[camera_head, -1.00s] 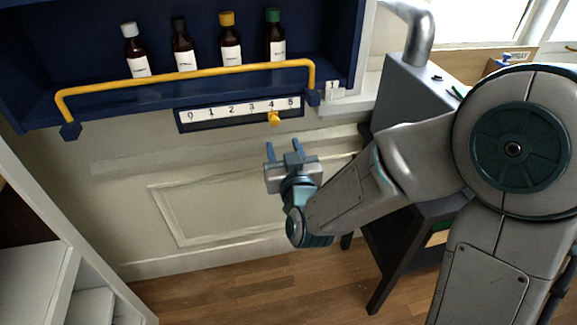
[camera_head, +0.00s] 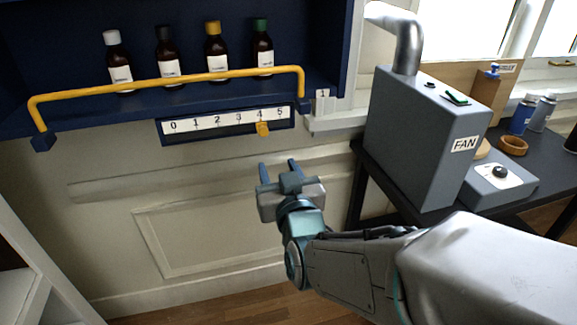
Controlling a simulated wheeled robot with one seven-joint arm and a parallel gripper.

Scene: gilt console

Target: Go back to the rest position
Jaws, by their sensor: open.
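My gripper (camera_head: 278,172) is in the middle of the head view, in front of the cream panelled wall. Its two blue fingers point up and away and stand apart, with nothing between them. It appears below the numbered slider scale (camera_head: 215,123), whose yellow pointer (camera_head: 263,128) is near the 4. My arm runs from the gripper to the lower right corner of the view.
A blue shelf (camera_head: 180,97) with a yellow rail (camera_head: 170,80) holds several bottles. At right, a grey box labelled FAN (camera_head: 420,140) stands by a dark table (camera_head: 545,150) with a dial box (camera_head: 500,185). White shelving (camera_head: 40,290) is at lower left.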

